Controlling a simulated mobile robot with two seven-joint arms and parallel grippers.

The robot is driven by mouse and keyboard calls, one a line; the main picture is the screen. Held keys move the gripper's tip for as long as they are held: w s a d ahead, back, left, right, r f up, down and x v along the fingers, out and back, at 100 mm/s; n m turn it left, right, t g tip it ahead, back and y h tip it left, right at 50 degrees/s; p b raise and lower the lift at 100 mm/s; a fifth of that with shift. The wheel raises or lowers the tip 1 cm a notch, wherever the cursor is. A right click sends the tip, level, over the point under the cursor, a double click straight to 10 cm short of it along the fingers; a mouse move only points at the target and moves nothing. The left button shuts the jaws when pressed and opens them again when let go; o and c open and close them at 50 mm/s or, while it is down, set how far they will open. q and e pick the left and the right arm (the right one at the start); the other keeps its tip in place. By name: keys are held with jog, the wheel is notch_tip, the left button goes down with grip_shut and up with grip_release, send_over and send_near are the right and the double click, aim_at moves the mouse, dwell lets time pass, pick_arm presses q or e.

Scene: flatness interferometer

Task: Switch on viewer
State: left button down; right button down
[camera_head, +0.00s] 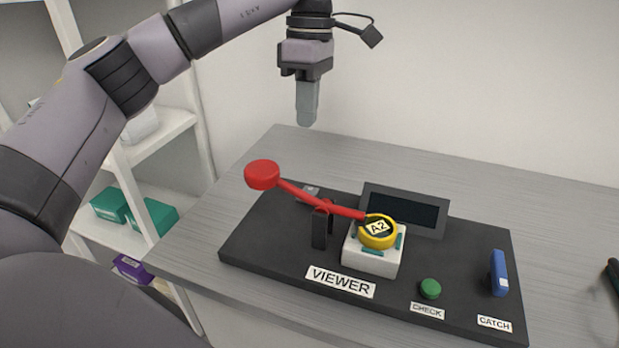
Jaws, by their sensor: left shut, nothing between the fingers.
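The viewer is a dark base board (262,240) on the grey table, with a white label (341,281) reading VIEWER. A red lever with a round red knob (262,174) is tilted, knob end up at the left, on a dark post (320,228). Its other end reaches a yellow ring (379,241) around a piece marked A2 (377,227), on a white block (368,262). Behind is a dark screen (405,209). A green CHECK button (430,288) and a blue CATCH piece (499,273) are at the right. My left gripper (307,122) is shut and empty, above and behind the board, pointing down.
A dark object (613,272) shows at the right edge. White shelves with teal boxes (153,216) and a purple box (132,268) stand at the left. A plain wall is behind.

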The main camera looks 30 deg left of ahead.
pick_arm(q)
jog(key=shift+s, duration=0.1)
jog(key=shift+f, duration=0.1)
jog(key=f+b, duration=0.1)
jog(key=f, duration=0.1)
jog(key=f+b, duration=0.1)
jog(key=f, duration=0.4)
jog(key=shift+s+d+f+b, duration=0.1)
jog(key=shift+s+f+b, duration=0.1)
jog(key=shift+s+b, duration=0.2)
jog(key=f, duration=0.6)
jog(key=shift+s+d+f, duration=0.1)
jog(key=shift+s+f, duration=0.05)
jog(key=shift+s, duration=0.25)
